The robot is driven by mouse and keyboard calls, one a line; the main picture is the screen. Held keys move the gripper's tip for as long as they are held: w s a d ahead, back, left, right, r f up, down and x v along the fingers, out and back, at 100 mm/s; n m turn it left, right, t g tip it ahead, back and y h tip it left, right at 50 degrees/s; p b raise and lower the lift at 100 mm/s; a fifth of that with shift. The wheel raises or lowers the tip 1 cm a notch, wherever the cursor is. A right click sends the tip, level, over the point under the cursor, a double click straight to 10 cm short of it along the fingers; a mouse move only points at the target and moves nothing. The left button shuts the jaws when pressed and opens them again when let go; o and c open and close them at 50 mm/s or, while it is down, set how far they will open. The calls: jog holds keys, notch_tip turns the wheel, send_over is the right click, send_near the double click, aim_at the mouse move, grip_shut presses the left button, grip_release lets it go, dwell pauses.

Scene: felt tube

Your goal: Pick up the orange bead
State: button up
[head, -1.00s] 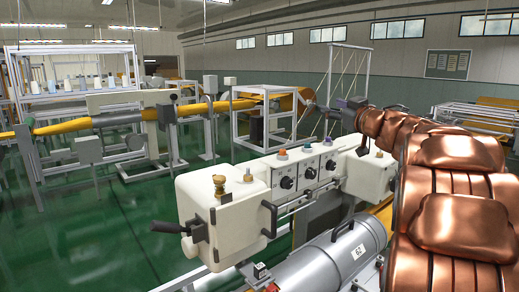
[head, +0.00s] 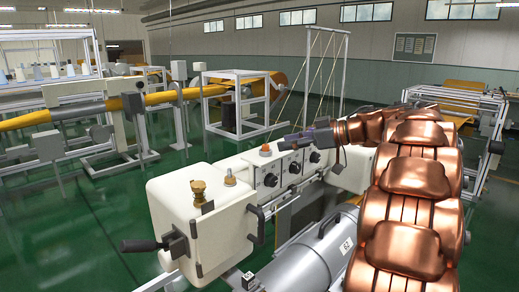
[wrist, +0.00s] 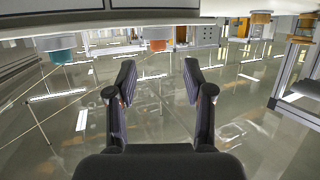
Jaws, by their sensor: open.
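The orange bead (head: 265,150) sits on top of the long cream machine, above its row of black dials. My gripper (head: 285,143) is just right of the bead in the head view, low over the machine top. In the wrist view, my gripper (wrist: 158,76) is open with nothing between its two dark fingers. No contact with the bead shows.
A teal bead (wrist: 62,50) is left of the orange one in the wrist view. Brass knobs (head: 198,190) stand on the cream box nearer to me. A grey cylinder (head: 310,260) lies in front. Frames with yellow tubes stand behind, across green floor.

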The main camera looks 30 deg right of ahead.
aim_at(268, 145)
jog(key=shift+p+x, duration=0.7)
jog(key=shift+x, duration=1.8)
jog(key=c, duration=0.8)
